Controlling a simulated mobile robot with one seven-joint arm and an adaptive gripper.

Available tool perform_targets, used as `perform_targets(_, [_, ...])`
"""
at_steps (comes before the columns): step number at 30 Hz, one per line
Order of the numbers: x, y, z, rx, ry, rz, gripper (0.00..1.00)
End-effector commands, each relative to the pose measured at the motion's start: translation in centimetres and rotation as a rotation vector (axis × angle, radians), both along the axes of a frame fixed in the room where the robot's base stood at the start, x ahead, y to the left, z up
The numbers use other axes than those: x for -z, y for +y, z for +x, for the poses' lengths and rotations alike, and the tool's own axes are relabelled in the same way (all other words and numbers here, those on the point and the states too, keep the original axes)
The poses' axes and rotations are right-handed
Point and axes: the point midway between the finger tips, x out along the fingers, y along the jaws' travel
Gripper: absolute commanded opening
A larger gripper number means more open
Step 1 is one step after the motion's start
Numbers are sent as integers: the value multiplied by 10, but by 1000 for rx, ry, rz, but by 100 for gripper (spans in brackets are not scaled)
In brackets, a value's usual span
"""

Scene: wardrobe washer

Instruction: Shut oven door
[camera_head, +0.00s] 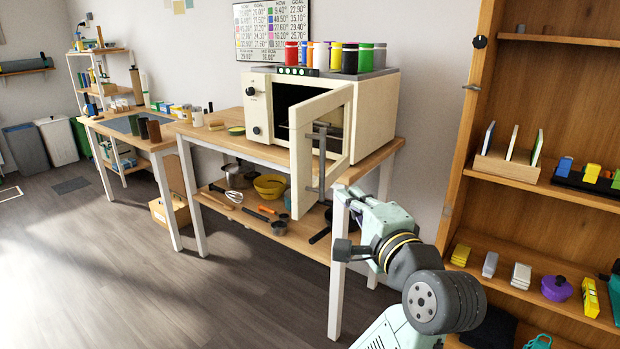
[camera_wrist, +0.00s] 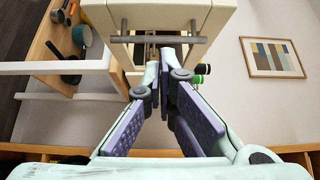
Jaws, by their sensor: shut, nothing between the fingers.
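The oven (camera_head: 375,110) is a cream box on a wooden table, with its dark cavity showing. Its cream-framed door (camera_head: 301,178) stands open, swung out past the table's front edge, with the hinge side at the right. A grey bar handle (camera_head: 316,160) stands upright on the door; in the wrist view the handle (camera_wrist: 135,39) lies across the top. My gripper (camera_head: 354,197) is low and right of the door, near the table's front right corner. In the wrist view my gripper (camera_wrist: 164,62) is shut and empty, its fingertips close below the handle. I cannot tell whether they touch it.
Several coloured cans (camera_head: 350,58) stand on the oven. The table's lower shelf (camera_head: 290,235) holds pans, a yellow bowl and utensils. A wooden shelf unit (camera_head: 545,100) with small objects stands at the right. The floor (camera_head: 130,265) at left front is clear.

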Motion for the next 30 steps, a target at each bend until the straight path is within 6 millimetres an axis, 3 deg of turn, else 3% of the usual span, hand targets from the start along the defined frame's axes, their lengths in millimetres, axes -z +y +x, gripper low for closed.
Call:
perform_targets(5, [1, 3, 11, -4, 11, 9, 0])
perform_targets(18, [0, 33, 95, -4, 12, 6, 0])
perform_targets(24, [0, 58, 107, -2, 9, 5, 0])
perform_targets(30, [1, 66, 111, 0, 9, 5, 0])
